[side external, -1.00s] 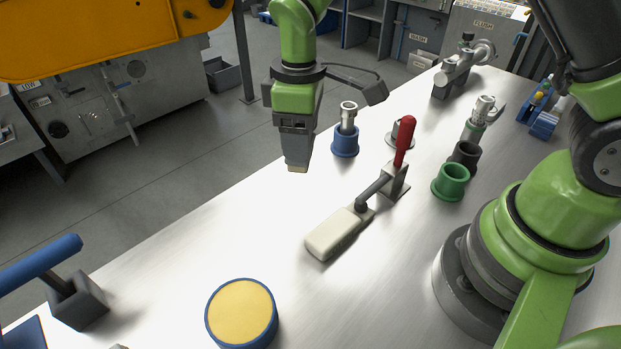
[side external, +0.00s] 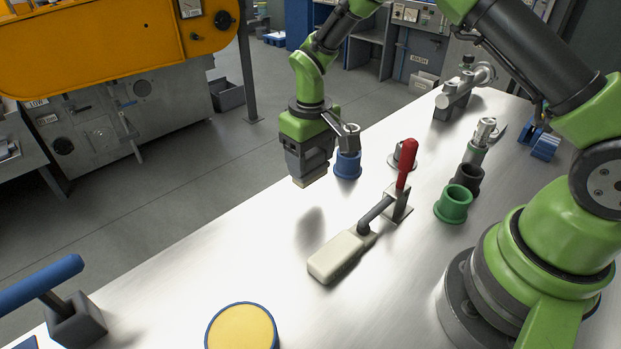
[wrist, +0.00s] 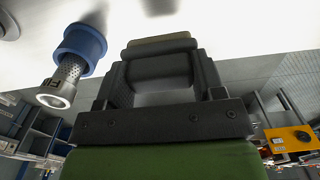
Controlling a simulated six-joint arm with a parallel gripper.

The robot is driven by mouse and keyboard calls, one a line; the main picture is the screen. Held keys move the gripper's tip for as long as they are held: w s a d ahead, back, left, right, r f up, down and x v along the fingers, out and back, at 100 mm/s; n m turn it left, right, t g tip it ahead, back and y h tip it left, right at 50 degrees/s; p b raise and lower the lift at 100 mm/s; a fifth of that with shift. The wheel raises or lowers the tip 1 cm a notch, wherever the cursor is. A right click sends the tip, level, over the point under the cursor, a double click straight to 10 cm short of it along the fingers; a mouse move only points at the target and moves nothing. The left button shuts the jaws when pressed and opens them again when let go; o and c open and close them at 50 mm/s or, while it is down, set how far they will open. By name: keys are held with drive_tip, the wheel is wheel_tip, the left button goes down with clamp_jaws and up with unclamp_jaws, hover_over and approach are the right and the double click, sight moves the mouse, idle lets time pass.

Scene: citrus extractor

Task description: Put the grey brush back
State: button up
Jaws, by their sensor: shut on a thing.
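My gripper (side external: 309,160) is shut on a dark grey block with a tan lower face, which looks like the grey brush (side external: 304,181). It hangs above the bench with its tan side down, and a shadow lies below it. In the wrist view the brush (wrist: 160,66) sits across between the fingers of my gripper (wrist: 160,85); part of it is hidden by them. A cream paddle-shaped piece (side external: 337,258) with a grey handle lies in front, reaching to a stand with a red lever (side external: 407,162). No holder marked for the brush can be told.
Behind the gripper stands a blue cup (side external: 347,165) with a metal strainer (wrist: 70,72). A green cup (side external: 453,205), a dark cup (side external: 468,178) and metal fittings (side external: 481,135) stand right. A round yellow-topped tub (side external: 241,327) and blue-handled block (side external: 75,318) are in front. The bench's left middle is clear.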

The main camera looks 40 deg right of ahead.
sight(310, 178)
drive_tip(key=shift+f, duration=2.2)
drive_tip(key=shift+f, duration=0.35)
drive_tip(key=o, duration=1)
drive_tip(key=r, duration=0.7)
drive_tip(key=s+r, duration=0.1)
drive_tip(key=r, duration=0.2)
drive_tip(key=shift+a+r, duration=0.15)
drive_tip(key=shift+r, duration=0.25)
drive_tip(key=s+r+m+t+y, duration=0.1)
drive_tip(key=s+r+m+t, duration=0.3)
drive_tip(key=s+r, duration=1.1)
drive_tip(key=s+r+t, duration=0.1)
drive_tip(key=s, duration=0.1)
drive_tip(key=s+t, duration=0.1)
drive_tip(key=s, duration=0.1)
drive_tip(key=s+r+t+y, duration=0.1)
drive_tip(key=s, duration=0.1)
drive_tip(key=shift+s+r, duration=0.1)
drive_tip(key=shift+r, duration=0.25)
